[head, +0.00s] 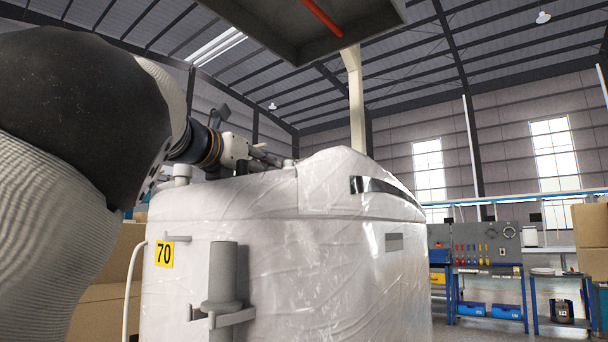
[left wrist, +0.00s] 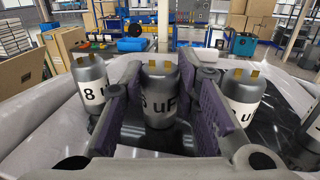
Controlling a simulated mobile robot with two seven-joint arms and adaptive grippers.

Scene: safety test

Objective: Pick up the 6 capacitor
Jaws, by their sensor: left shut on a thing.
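A grey capacitor (left wrist: 159,90) with a white label stands between the two purple-padded fingers of my left gripper (left wrist: 160,84) in the left wrist view. Its label shows a partly hidden digit, perhaps 6, then "uF". My left gripper is shut on it. To the left stands a capacitor marked 8 u (left wrist: 89,84). To the right is another capacitor (left wrist: 245,94) whose digit is hidden by the finger. In the head view, my left gripper (head: 245,152) is over the top of the white machine, and the capacitors cannot be made out. My right gripper is not in view.
The white wrapped machine (head: 310,250) has a raised rim around the capacitors, close to the gripper. A yellow 70 tag (head: 165,254) and a grey cylinder (head: 223,275) are on its side. A dark panel (head: 300,25) hangs overhead. A workbench (head: 490,270) stands behind at right.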

